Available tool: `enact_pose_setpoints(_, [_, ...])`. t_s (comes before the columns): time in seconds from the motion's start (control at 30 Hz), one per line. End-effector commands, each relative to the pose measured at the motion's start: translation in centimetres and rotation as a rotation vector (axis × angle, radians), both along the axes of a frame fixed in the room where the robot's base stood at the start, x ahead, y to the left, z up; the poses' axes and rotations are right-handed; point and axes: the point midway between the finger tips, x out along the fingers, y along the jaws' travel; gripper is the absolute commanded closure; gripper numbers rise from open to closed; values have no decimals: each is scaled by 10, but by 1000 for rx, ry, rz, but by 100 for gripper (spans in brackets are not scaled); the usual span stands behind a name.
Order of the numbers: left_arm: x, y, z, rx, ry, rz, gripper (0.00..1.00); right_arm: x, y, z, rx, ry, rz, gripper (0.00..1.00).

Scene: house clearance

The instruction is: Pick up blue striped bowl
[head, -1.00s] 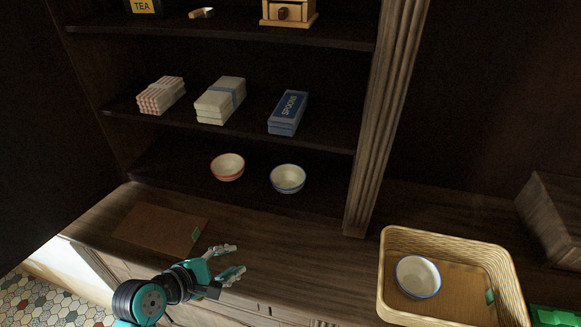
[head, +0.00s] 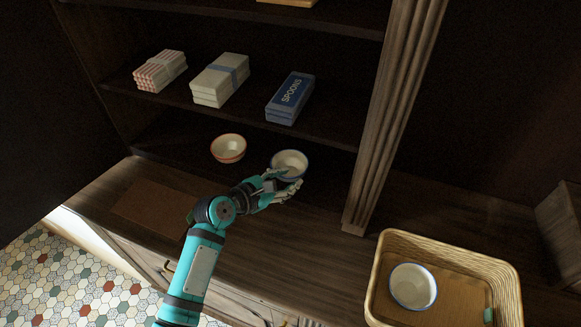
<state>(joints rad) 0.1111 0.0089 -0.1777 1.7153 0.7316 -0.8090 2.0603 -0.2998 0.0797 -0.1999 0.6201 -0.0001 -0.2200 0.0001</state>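A white bowl with a blue rim (head: 291,158) stands upright on the lowest shelf level, right of a red-rimmed bowl (head: 228,148). A second blue-rimmed white bowl (head: 413,286) sits in the wicker basket (head: 505,272) at the lower right. My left gripper (head: 284,181) is at the near side of the shelf bowl. Its fingers are apart, one over the near rim and one lower in front, and they hide part of the bowl. Contact cannot be made out. My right gripper is not in view.
Above the bowls, a shelf holds a blue spoons box (head: 290,97), a pale tied stack (head: 219,80) and a red-striped stack (head: 160,71). A carved post (head: 395,120) stands right of the bowls. A brown mat (head: 150,208) lies on the counter at left.

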Motion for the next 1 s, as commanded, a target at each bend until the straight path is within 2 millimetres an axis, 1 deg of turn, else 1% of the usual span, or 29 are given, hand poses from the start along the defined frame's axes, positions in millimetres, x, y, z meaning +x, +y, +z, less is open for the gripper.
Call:
enact_pose_setpoints(0.1, [8, -6, -4, 1, 1, 0, 66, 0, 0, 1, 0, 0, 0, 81])
enact_pose_setpoints(0.27, [14, -13, -8, 1, 1, -1, 66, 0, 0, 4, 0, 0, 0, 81])
enact_pose_setpoints(0.43, [28, -28, -17, 1, 1, -2, 66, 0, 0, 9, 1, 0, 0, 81])
enact_pose_setpoints(0.6, [41, -39, -26, 1, 0, 0, 66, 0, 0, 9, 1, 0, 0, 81])
enact_pose_setpoints(0.87, [44, -41, -27, 1, 0, 1, 66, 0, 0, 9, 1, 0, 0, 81])
enact_pose_setpoints(0.9, [44, -41, -27, 1, 0, 1, 67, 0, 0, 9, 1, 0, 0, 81])
enact_pose_setpoints(1.0, [44, -41, -27, 1, 0, 1, 81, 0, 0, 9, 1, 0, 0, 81])
